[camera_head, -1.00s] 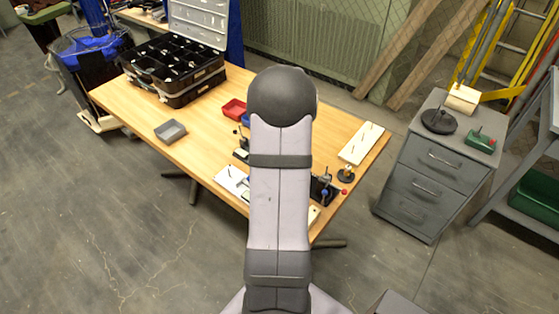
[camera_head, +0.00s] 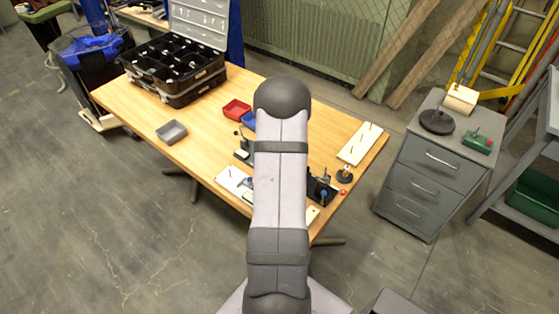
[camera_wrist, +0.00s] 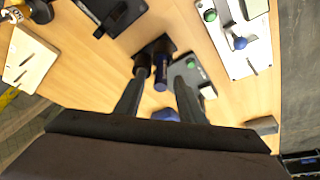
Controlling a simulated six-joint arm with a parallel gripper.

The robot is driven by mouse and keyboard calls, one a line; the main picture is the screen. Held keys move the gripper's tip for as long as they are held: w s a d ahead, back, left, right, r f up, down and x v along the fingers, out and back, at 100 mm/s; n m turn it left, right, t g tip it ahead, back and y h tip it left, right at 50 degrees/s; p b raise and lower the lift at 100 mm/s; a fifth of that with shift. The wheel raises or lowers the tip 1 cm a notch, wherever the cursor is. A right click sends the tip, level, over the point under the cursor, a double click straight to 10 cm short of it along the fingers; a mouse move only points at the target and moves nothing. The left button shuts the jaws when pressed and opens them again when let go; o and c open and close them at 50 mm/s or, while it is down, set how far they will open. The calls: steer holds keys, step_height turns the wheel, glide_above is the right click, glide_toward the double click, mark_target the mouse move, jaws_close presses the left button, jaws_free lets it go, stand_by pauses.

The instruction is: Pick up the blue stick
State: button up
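In the wrist view a dark blue upright cylinder (camera_wrist: 162,72), which looks like the blue stick, stands beside a black block-like holder (camera_wrist: 152,52). My gripper (camera_wrist: 160,85) has its two dark fingers spread, one on each side of the cylinder in this view. I see a gap between the fingers and the cylinder and cannot tell how far apart they are in depth. In the head view my own arm hides the gripper and the stick. A second blue shape (camera_wrist: 165,115) shows low between the fingers, partly hidden.
A grey device with a green knob (camera_wrist: 190,63) stands close to the right finger. A white board (camera_wrist: 243,35) with a blue knob lies further right. A pegged board (camera_head: 361,144), red bin (camera_head: 237,109), grey tray (camera_head: 172,132) and black organiser case (camera_head: 172,88) share the wooden table (camera_head: 215,150).

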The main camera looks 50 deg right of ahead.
steer(key=shift+c, duration=0.4)
jaws_close()
step_height(320, 180, up, 10)
steer(key=b, duration=0.2)
steer(key=shift+b, duration=0.3)
